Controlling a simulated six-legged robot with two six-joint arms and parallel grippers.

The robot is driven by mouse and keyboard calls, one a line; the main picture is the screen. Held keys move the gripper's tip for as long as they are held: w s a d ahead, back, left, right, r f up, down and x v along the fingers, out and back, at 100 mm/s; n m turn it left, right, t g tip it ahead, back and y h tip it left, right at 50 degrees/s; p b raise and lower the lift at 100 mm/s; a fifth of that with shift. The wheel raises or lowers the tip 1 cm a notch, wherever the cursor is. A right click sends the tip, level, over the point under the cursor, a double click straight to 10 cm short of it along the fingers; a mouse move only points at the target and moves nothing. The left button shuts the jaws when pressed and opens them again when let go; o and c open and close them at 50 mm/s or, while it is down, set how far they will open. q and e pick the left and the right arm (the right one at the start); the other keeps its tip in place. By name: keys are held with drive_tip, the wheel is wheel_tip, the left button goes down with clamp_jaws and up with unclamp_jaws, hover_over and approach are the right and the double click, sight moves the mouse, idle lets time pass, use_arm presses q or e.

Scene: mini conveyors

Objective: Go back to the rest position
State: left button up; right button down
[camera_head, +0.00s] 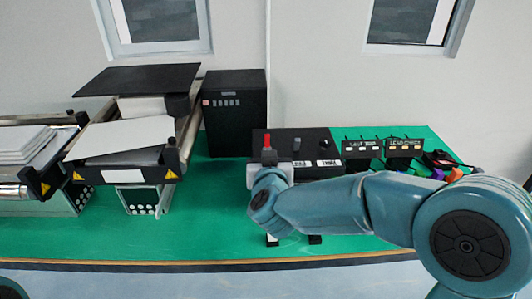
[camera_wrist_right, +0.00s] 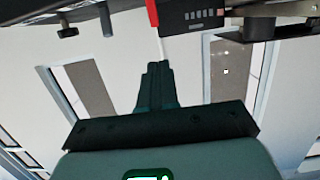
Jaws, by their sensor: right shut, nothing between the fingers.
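My right arm comes in from the right in the head view, low over the green table (camera_head: 225,225). Its gripper (camera_head: 268,156) points away toward the back, in front of a dark box with white labels (camera_head: 318,150). In the wrist view the dark fingers of the right gripper (camera_wrist_right: 155,80) are together with nothing between them. A red upright piece (camera_head: 267,140) shows just beyond the fingertips, and also at the top of the wrist view (camera_wrist_right: 152,12). Whether the fingers touch it I cannot tell. My left gripper is not in view.
Two mini conveyors with white panels (camera_head: 125,135) stand at the left. A tall black box (camera_head: 235,115) stands behind. Small signed stands (camera_head: 404,147) and coloured items (camera_head: 453,174) are at the right. The green surface at front centre-left is clear.

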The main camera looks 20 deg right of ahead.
drive_tip(key=shift+s+a, duration=0.1)
drive_tip(key=shift+s, duration=0.25)
drive_tip(key=shift+r, duration=0.1)
drive_tip(key=shift+s+r, duration=0.1)
drive_tip(key=shift+s, duration=0.1)
